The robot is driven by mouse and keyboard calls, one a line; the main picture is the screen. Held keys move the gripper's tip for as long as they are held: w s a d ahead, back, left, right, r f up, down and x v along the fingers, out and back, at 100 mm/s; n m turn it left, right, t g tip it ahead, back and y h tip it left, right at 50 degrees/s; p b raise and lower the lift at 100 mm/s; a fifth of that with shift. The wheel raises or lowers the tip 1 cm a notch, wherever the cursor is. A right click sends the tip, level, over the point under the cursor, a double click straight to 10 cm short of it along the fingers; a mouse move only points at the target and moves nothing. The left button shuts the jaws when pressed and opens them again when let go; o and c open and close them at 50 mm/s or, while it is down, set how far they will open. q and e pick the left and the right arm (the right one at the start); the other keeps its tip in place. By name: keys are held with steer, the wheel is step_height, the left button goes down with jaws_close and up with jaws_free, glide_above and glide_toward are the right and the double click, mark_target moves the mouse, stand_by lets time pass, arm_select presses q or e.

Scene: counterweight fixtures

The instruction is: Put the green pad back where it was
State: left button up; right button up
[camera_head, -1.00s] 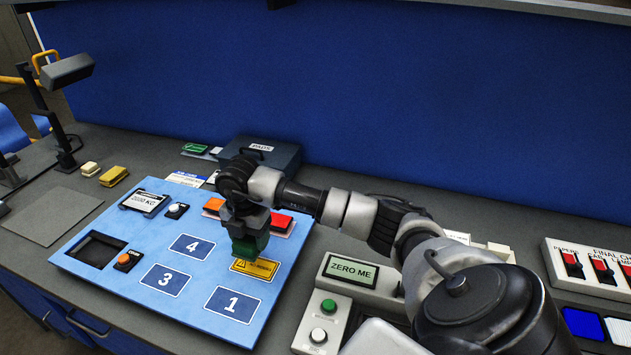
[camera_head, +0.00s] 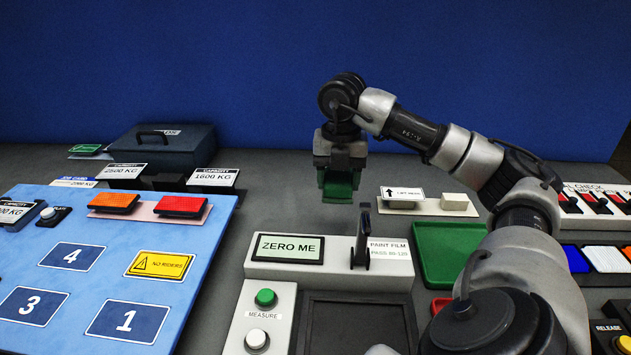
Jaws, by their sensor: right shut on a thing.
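My right gripper (camera_head: 340,160) is in the middle of the head view, pointing down and shut on the green pad (camera_head: 338,188). The pad hangs below the jaws, in front of the blue wall and beyond the ZERO ME gauge. Its upper part is hidden by the jaws. An orange pad (camera_head: 114,201) and a red pad (camera_head: 181,205) lie side by side on a pale strip (camera_head: 146,213) at the back of the blue board (camera_head: 190,262). My left gripper is not in view.
The ZERO ME gauge (camera_head: 287,248) has an upright lever (camera_head: 362,240). A green tray (camera_head: 440,245) is right of it. A LIFT HERE plate (camera_head: 402,195) with a pale block (camera_head: 454,201) stands behind the tray. A dark lidded box (camera_head: 165,150) is back left.

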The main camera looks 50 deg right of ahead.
steer(key=shift+s+d+f, duration=0.1)
steer(key=shift+s+d, duration=0.25)
steer(key=shift+s, duration=0.2)
steer(key=p, duration=0.2)
glide_above(295, 220)
step_height(295, 220, down, 7)
steer(key=shift+d+r, duration=0.1)
steer(key=shift+r, duration=0.1)
step_height(295, 220, down, 4)
steer(key=shift+f, duration=0.1)
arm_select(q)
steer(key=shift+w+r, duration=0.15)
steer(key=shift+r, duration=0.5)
arm_select(e)
steer(key=shift+f, duration=0.15)
steer(key=o, duration=0.8)
